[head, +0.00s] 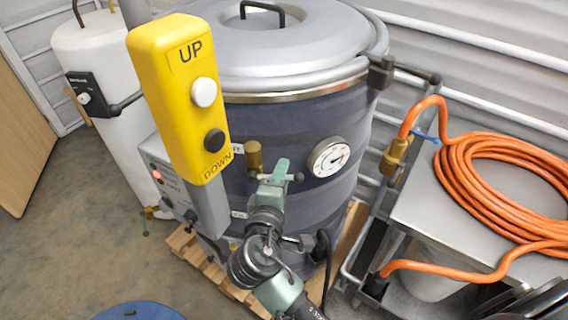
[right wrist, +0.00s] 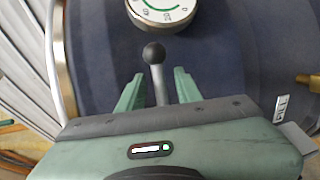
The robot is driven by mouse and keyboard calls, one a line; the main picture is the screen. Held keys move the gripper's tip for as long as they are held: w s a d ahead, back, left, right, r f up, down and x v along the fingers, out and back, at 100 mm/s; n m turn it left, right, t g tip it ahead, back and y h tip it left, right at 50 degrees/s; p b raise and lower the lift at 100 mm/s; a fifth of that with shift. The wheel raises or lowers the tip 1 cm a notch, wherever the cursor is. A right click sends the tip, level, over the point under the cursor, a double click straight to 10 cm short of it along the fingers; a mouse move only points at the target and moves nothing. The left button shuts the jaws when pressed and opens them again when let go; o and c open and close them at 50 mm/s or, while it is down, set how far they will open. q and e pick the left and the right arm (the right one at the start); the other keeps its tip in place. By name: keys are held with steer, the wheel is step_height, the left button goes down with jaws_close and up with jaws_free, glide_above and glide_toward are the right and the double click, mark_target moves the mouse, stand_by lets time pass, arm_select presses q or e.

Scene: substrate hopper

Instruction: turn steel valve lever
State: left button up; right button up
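The steel valve lever (right wrist: 158,84) is a short grey rod with a black ball knob (right wrist: 153,53), on the front of the dark blue drum. In the right wrist view it stands between the two green fingers of my right gripper (right wrist: 159,76), with a gap on each side. The fingers are open, and the knob sticks out past their tips. In the head view my right gripper (head: 279,170) is at the drum's front, and a dark knob (head: 299,177) shows beside it. The gripper hides most of the lever there. My left gripper is not in view.
A round gauge (head: 328,157) is on the drum (head: 300,115), close to the gripper. A brass fitting (head: 254,155) is left of it. A yellow UP/DOWN pendant (head: 178,95) hangs in front. An orange hose (head: 460,175) lies coiled on a steel table (head: 412,212) at right.

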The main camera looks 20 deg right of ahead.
steer(key=shift+x, duration=1.45)
jaws_close()
stand_by(0.3)
